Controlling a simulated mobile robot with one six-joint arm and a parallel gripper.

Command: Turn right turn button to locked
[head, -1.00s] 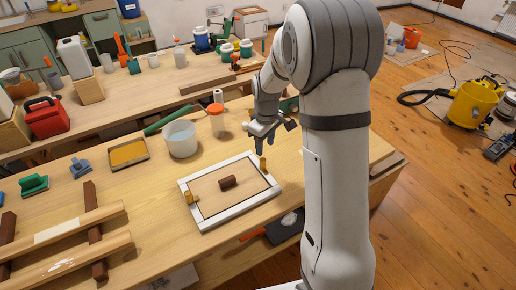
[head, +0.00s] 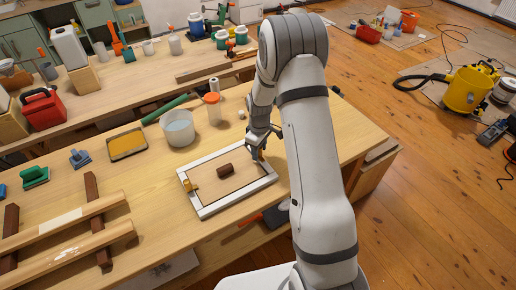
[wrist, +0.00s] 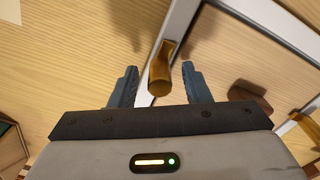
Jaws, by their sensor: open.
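A white-grey rectangular frame (head: 211,205) lies on the wooden workbench with a wooden panel and a dark brown block (head: 225,170) inside it. The right turn button (head: 262,155), brass-coloured, sits on the frame's right side, partly hidden by my gripper (head: 257,152). In the wrist view the right turn button (wrist: 161,72) stands between the two open fingers of my gripper (wrist: 158,84), with gaps on both sides. The left turn button (head: 192,185) is on the frame's left side and also shows in the wrist view (wrist: 302,122).
Behind the frame stand a white bucket (head: 179,128), an orange-lidded jar (head: 213,109) and a yellow paint tray (head: 127,143). A wooden rack (head: 60,235) lies at the left. The bench around the frame's left side is clear.

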